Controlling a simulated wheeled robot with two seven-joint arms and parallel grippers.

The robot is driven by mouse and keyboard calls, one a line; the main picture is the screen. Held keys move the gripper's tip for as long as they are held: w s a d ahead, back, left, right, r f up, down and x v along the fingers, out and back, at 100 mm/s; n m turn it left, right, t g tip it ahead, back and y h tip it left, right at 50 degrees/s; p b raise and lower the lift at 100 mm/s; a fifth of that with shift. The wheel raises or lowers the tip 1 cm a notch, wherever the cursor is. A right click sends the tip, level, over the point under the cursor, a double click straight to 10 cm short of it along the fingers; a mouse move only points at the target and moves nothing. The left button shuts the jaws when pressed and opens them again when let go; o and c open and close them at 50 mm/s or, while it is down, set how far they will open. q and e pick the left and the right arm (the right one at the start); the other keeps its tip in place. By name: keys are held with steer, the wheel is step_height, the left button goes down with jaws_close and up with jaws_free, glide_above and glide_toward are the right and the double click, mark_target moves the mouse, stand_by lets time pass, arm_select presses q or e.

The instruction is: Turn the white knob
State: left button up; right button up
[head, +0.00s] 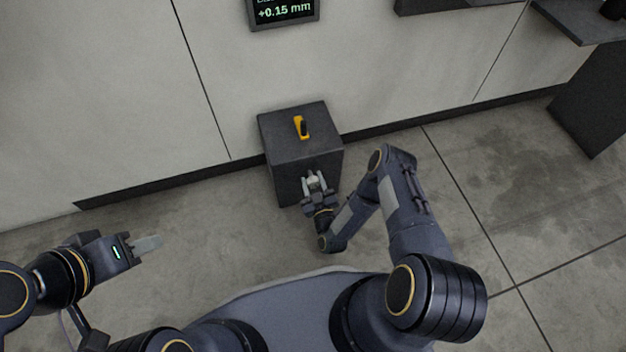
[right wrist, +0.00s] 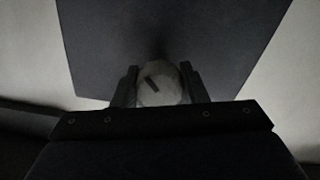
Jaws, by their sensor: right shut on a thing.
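The white knob (right wrist: 163,84) sits on the front face of a dark box (head: 284,133). It has a short dark mark, which slants from upper left to lower right in the right wrist view. My right gripper (head: 314,180) is at the front face of the box, shut on the white knob with one finger on each side; it also shows in the right wrist view (right wrist: 158,88). In the head view the gripper mostly hides the knob. My left gripper (head: 148,244) is at the lower left, away from the box; its fingers overlap, so its opening is unclear.
An orange and black lever (head: 302,127) stands on top of the box. A display (head: 284,11) on the wall above reads +0.15 mm. A dark shelf (head: 586,22) is at the upper right. The floor around the box is clear.

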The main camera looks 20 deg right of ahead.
steer(key=n+p, duration=0.1)
steer(key=n, duration=0.3)
steer(key=shift+n, duration=0.4)
steer(key=n, duration=0.3)
steer(key=shift+n+p, duration=0.3)
steer(key=shift+n, duration=0.1)
steer(key=n, duration=0.3)
steer(key=shift+n+y, duration=0.3)
steer(key=shift+d+n, duration=0.15)
steer(key=shift+n, duration=1.65)
steer(key=o, duration=1)
steer(key=shift+r, duration=0.1)
steer(key=shift+c, duration=0.2)
